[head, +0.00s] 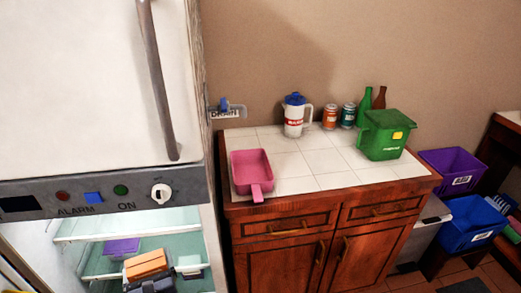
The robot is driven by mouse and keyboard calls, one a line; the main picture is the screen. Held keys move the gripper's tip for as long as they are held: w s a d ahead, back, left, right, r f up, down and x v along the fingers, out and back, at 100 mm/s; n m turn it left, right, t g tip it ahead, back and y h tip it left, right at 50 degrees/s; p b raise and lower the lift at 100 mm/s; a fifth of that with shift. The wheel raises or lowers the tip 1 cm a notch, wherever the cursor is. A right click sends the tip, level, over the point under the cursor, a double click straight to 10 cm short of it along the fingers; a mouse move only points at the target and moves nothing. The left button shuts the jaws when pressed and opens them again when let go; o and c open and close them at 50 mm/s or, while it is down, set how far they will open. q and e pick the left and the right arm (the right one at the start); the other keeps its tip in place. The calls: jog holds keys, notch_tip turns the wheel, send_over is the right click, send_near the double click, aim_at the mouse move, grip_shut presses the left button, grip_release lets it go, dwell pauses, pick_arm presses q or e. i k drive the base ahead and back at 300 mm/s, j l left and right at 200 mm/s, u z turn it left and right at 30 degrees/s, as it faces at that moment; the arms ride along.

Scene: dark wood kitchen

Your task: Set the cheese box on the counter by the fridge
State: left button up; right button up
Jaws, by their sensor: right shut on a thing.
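The cheese box (146,261) looks to be the small orange-brown box in the lower left, in front of the open fridge's shelves. My right gripper (150,281), dark and at the bottom edge, is shut on it; its fingers are only partly visible. The counter (318,181) by the fridge has a white tiled top and a wooden front, and stands right of the fridge (90,80). My left gripper is not in view.
A pink pan (252,170) lies on the counter's left side. A white jug (295,116), two cans, bottles and a green bin (384,134) stand toward the back and right. The counter's front middle is clear. A purple box (122,247) sits on a fridge shelf.

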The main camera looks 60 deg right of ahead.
aim_at(331, 169)
jog(key=k+l+u, duration=0.1)
jog(key=u, duration=0.35)
jog(key=k+l+u, duration=0.1)
jog(key=u, duration=0.35)
jog(key=k+l+u, duration=0.15)
jog(key=u, duration=0.25)
jog(key=k+l, duration=0.1)
jog(key=k, duration=0.7)
jog(key=k+z, duration=0.15)
jog(key=z, duration=0.3)
jog(key=k+l+z, duration=0.15)
jog(key=z, duration=0.35)
jog(key=k+l+z, duration=0.15)
jog(key=z, duration=0.3)
